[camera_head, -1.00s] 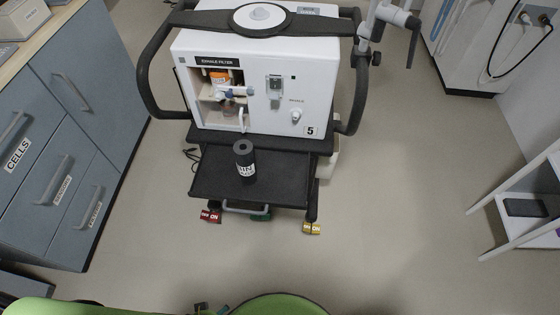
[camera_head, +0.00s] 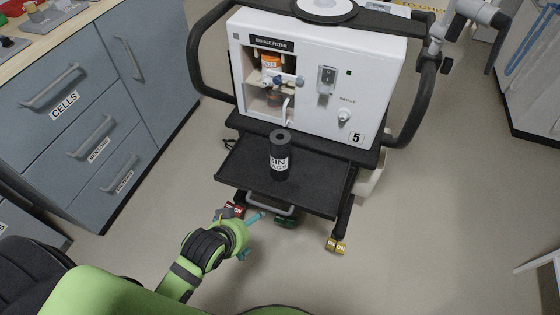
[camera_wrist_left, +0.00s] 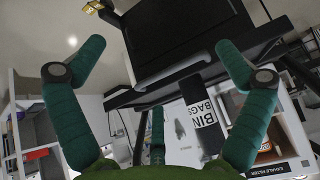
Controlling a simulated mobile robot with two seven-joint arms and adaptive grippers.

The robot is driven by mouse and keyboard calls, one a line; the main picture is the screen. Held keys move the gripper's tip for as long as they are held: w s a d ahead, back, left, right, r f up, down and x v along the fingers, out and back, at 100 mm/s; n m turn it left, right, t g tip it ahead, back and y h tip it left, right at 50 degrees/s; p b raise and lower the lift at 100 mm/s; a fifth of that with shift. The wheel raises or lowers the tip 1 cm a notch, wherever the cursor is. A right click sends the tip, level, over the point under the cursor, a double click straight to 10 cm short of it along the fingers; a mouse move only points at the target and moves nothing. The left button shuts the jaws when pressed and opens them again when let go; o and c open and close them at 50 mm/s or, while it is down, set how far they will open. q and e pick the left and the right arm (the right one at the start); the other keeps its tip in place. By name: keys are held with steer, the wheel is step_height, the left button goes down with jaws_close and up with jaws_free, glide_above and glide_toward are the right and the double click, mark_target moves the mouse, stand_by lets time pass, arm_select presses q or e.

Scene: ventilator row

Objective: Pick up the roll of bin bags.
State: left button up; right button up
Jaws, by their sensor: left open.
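The roll of bin bags (camera_head: 280,158) is a black upright cylinder with a white label, standing on the black tray (camera_head: 318,203) at the front of the ventilator cart. My left gripper (camera_head: 250,236) is below and in front of the tray in the head view, open and empty, apart from the roll. My right gripper is not in view.
The white ventilator (camera_head: 315,90) stands behind the tray, with a dark handle bar (camera_head: 424,100) at its side. A grey handle (camera_head: 270,205) sits at the tray's front edge. Blue-grey drawers (camera_head: 85,125) stand at the left. The floor (camera_head: 440,220) at the right is clear.

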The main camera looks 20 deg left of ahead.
mark_target(278, 156)
arm_select(q)
steer(key=w+r+t, duration=0.1)
steer(key=w+t, duration=0.1)
steer(key=w, duration=0.1)
steer(key=w+r+t+h, duration=0.1)
steer(key=w+r, duration=0.1)
steer(key=w, duration=0.1)
steer(key=w+d+r+t, duration=0.1)
steer(key=w+t, duration=0.1)
steer(key=w, duration=0.1)
steer(key=shift+w+d+r+m+t+h, duration=0.1)
steer(key=shift+w+r+m+t+h, duration=0.1)
steer(key=shift+w+m+t+h, duration=0.1)
steer(key=w+r+t, duration=0.1)
steer(key=w+r+t+h, duration=0.1)
steer(key=w+r+m+t+h, duration=0.1)
steer(key=shift+w+d+r+b, duration=0.1)
steer(key=shift+w+d+b, duration=0.1)
steer(key=shift+d+b, duration=0.15)
steer(key=shift+w+d+r+t+h, duration=0.1)
steer(key=shift+w+r+t+h, duration=0.15)
steer(key=shift+r+t+h, duration=0.45)
steer(key=shift+w+d, duration=0.1)
steer(key=shift+w, duration=0.15)
steer(key=x, duration=0.6)
steer(key=shift+w+f, duration=0.1)
steer(key=shift+w, duration=0.15)
steer(key=c, duration=1.3)
